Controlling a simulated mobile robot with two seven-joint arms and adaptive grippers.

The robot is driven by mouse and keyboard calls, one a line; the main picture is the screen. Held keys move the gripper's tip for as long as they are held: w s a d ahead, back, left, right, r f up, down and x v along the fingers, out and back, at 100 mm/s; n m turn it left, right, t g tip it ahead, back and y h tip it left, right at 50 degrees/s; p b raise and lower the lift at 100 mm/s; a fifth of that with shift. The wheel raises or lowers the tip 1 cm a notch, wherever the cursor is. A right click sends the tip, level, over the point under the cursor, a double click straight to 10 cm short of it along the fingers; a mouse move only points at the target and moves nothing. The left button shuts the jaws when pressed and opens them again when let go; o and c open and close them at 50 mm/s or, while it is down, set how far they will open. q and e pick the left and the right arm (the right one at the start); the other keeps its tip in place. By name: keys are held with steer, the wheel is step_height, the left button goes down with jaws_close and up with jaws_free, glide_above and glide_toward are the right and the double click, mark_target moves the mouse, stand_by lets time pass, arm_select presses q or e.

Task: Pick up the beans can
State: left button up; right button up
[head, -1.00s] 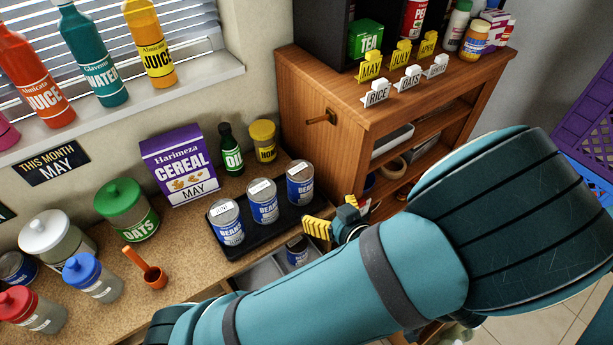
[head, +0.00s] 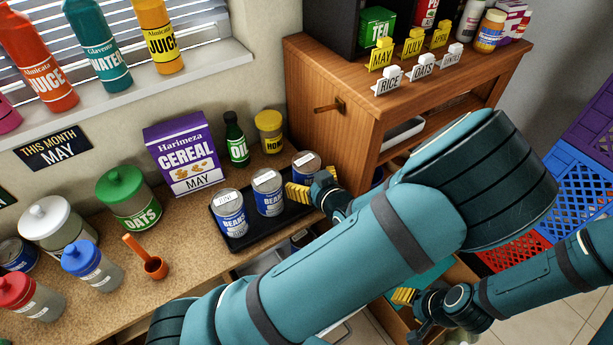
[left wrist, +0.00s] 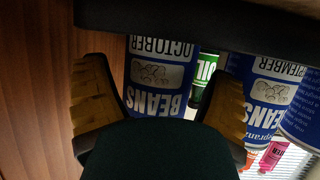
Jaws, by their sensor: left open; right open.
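Three blue-and-white beans cans stand in a row on a black tray (head: 238,242): a left one (head: 230,214), a middle one (head: 268,194) and a right one (head: 305,162). My left gripper (head: 314,182) is open at the right can, its yellow fingers on either side. In the left wrist view, upside down, this can (left wrist: 160,78) reads OCTOBER and stands between the open fingers (left wrist: 168,108). The middle can (left wrist: 262,85) is just beyond one finger; its label ends in "TEMBER". My right gripper (head: 405,308) is open and empty at lower right, partly hidden.
A cereal box (head: 182,155), oil bottle (head: 235,140) and yellow-lidded jar (head: 269,132) stand behind the tray. A wooden cabinet (head: 345,105) rises close on the right. Jars and an orange scoop (head: 154,267) are at left. A sign (head: 53,149) reads THIS MONTH MAY.

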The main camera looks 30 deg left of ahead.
arm_select(q)
steer(key=shift+x, duration=1.05)
steer(key=c, duration=1)
steer(key=shift+r, duration=0.15)
